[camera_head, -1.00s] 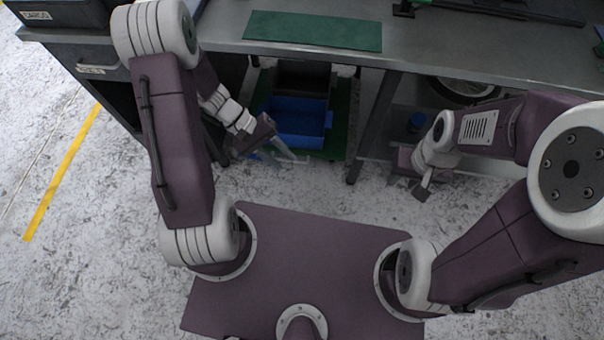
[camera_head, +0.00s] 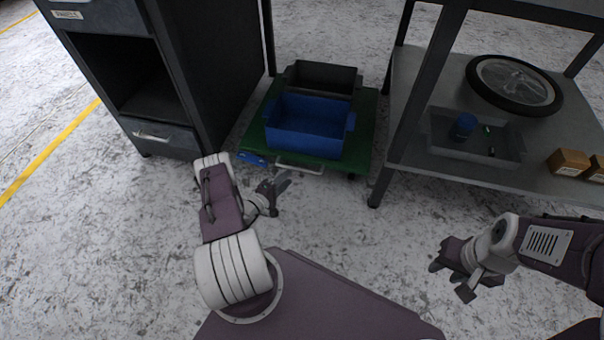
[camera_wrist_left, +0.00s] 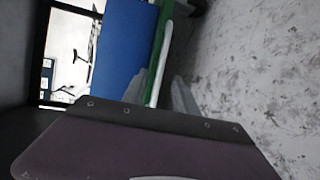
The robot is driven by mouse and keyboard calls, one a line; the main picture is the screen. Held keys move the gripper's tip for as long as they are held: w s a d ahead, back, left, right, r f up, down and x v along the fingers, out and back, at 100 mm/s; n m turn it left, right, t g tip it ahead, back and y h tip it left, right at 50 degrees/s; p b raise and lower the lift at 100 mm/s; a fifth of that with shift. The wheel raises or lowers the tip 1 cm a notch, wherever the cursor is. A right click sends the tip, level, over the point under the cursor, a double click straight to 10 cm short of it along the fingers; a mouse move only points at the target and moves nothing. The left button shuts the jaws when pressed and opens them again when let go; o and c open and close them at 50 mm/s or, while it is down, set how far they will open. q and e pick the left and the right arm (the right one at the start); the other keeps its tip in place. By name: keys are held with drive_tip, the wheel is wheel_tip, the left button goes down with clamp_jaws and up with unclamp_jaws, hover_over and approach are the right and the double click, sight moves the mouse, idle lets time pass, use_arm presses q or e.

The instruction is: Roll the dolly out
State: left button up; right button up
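The dolly is a low green platform (camera_head: 362,118) under the bench. A blue crate (camera_head: 305,128) and a dark crate (camera_head: 326,77) stand on it. Its pale handle (camera_head: 300,166) sticks out at the near edge and also shows as a white bar in the left wrist view (camera_wrist_left: 159,65). My left gripper (camera_head: 284,182) is at the near side of the handle, close to its left end. In the left wrist view its fingers (camera_wrist_left: 158,95) look apart, one on each side of the bar's line; contact cannot be told. My right gripper (camera_head: 448,278) is open and empty over the floor at right.
A dark cabinet (camera_head: 215,70) stands left of the dolly. A bench leg (camera_head: 405,130) and a lower shelf (camera_head: 550,185) flank it on the right. The shelf bears a wheel (camera_head: 514,85), a grey tray (camera_head: 500,150) and brown boxes (camera_head: 568,162). The floor in front is clear.

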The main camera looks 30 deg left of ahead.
sight(299, 168)
use_arm(q)
drive_tip(key=b+x, duration=0.2)
drive_tip(key=x, duration=0.2)
drive_tip(key=b+x, duration=0.3)
drive_tip(key=shift+w+d+f, duration=0.2)
drive_tip(key=shift+w+f, duration=0.1)
drive_tip(key=shift+w, duration=0.2)
drive_tip(key=shift+r, duration=0.15)
clamp_jaws()
idle(0.7)
